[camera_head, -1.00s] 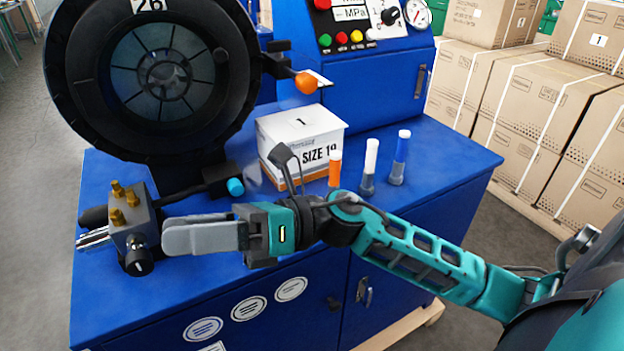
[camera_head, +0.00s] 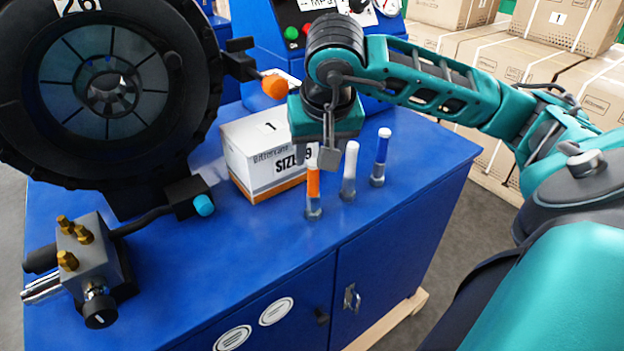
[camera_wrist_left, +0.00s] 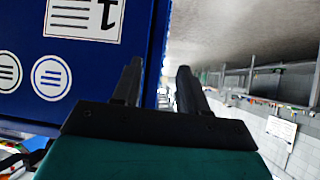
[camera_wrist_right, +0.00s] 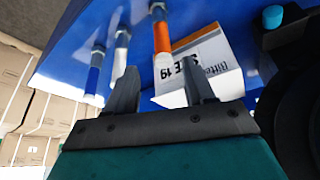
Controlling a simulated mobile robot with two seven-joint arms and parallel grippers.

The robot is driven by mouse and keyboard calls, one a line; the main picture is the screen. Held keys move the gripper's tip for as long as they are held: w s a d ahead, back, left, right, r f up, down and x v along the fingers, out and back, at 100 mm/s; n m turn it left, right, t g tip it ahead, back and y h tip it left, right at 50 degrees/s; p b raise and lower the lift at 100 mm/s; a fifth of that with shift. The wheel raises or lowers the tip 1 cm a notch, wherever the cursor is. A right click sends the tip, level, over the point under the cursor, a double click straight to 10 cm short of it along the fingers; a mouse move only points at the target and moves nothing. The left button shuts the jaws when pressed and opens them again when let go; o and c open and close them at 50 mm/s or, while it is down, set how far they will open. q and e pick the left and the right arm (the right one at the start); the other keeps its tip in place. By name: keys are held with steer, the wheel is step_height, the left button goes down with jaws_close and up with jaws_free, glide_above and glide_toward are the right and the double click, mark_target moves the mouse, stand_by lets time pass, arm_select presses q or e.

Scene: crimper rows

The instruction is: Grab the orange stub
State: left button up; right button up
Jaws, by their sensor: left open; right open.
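The orange stub (camera_head: 313,186) stands upright on the blue cabinet top, with a pale tip and a greyish base. It is the nearest of three stubs in a row; the white stub (camera_head: 349,168) and blue stub (camera_head: 381,152) are behind it to the right. My right gripper (camera_head: 328,158) points down just above and beside the orange stub, open and empty; it partly covers the stub's tip. In the right wrist view the orange stub (camera_wrist_right: 162,38) appears beyond the gap between the open fingers. My left gripper (camera_wrist_left: 159,68) is open and empty beside the cabinet's side.
A white box (camera_head: 265,150) marked SIZE 19 stands close left of the orange stub. The large black wheel (camera_head: 105,85), an orange knob (camera_head: 275,87) and a metal valve block (camera_head: 85,250) are further left. The cabinet top (camera_head: 230,265) in front is clear.

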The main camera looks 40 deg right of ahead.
mark_target(313, 175)
steer(key=x, duration=0.8)
steer(key=shift+s+a+f, duration=0.1)
steer(key=shift+a+f, duration=0.05)
steer(key=shift+a, duration=0.15)
jaws_close()
stand_by(0.3)
